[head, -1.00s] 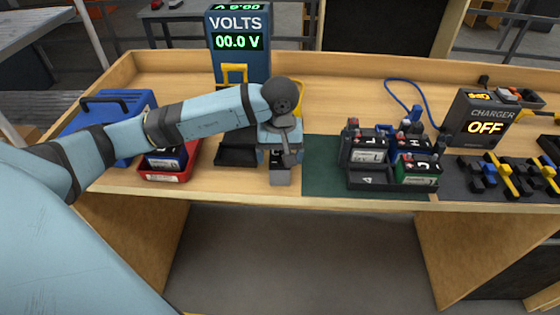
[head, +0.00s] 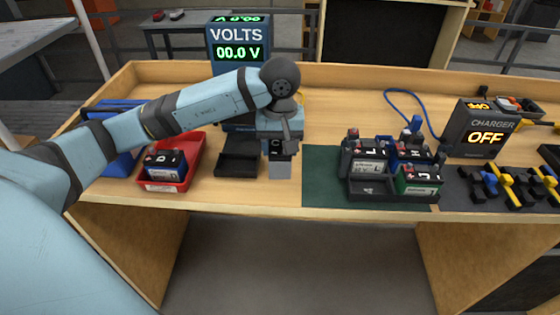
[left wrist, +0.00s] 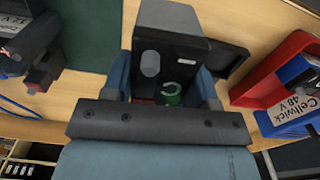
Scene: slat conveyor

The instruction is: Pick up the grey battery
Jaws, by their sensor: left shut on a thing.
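The grey battery (head: 280,169), with a dark top, is between the fingers of my left gripper (head: 279,147), at the front middle of the bench. The left wrist view shows the grey battery (left wrist: 170,18) between the two blue fingers of the left gripper (left wrist: 172,88), with a light terminal and a green ring mark on its dark top. The gripper is shut on it. I cannot tell clearly whether its underside touches the bench. My right gripper is not in view.
A black tray (head: 237,166) stands just left of the battery. Further left is a red tray (head: 192,160) with a blue battery (head: 165,164). A volt meter (head: 239,42) stands behind. Right, a black holder (head: 372,191) with several batteries stands on a green mat (head: 322,180).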

